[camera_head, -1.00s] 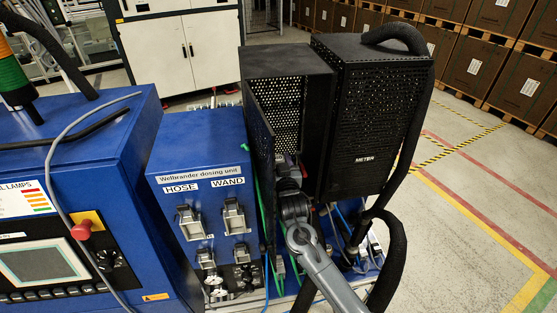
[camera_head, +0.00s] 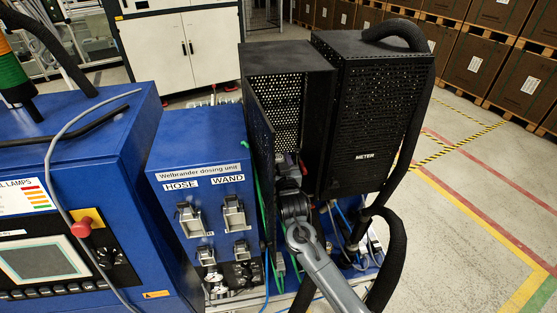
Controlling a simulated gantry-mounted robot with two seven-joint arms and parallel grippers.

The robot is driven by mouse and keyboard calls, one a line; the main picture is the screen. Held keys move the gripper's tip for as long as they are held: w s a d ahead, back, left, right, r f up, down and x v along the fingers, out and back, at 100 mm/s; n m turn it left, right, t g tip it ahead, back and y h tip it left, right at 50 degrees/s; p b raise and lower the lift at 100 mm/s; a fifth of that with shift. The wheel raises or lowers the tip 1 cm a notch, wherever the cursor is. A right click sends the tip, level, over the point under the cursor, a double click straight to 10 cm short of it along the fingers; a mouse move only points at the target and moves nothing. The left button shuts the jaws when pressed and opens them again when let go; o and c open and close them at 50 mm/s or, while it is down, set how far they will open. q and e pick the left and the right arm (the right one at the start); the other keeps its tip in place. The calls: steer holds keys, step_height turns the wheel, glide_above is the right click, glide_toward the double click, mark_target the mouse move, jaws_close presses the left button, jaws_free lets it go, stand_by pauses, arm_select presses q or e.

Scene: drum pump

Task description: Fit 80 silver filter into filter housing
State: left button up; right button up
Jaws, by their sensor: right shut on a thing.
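My right gripper (camera_head: 288,163) reaches into the open black perforated cabinet (camera_head: 287,60), whose door (camera_head: 262,140) stands open on the left. The arm comes up from the bottom of the view. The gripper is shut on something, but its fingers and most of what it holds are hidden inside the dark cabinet. I cannot make out the silver filter or the filter housing clearly. My left gripper is not in view.
A black perforated METER box (camera_head: 375,125) with a thick black hose (camera_head: 393,250) stands close on the right. The blue dosing unit (camera_head: 200,150) with HOSE and WAND holders is on the left. A blue control panel (camera_head: 60,140) stands farther left. Open floor lies at the right.

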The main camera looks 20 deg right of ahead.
steer(key=shift+f, duration=0.15)
steer(key=shift+f+b, duration=0.4)
steer(key=shift+f, duration=0.2)
steer(key=shift+f+b, duration=0.45)
steer(key=shift+f, duration=0.35)
steer(key=o, duration=0.9)
steer(key=shift+o, duration=0.5)
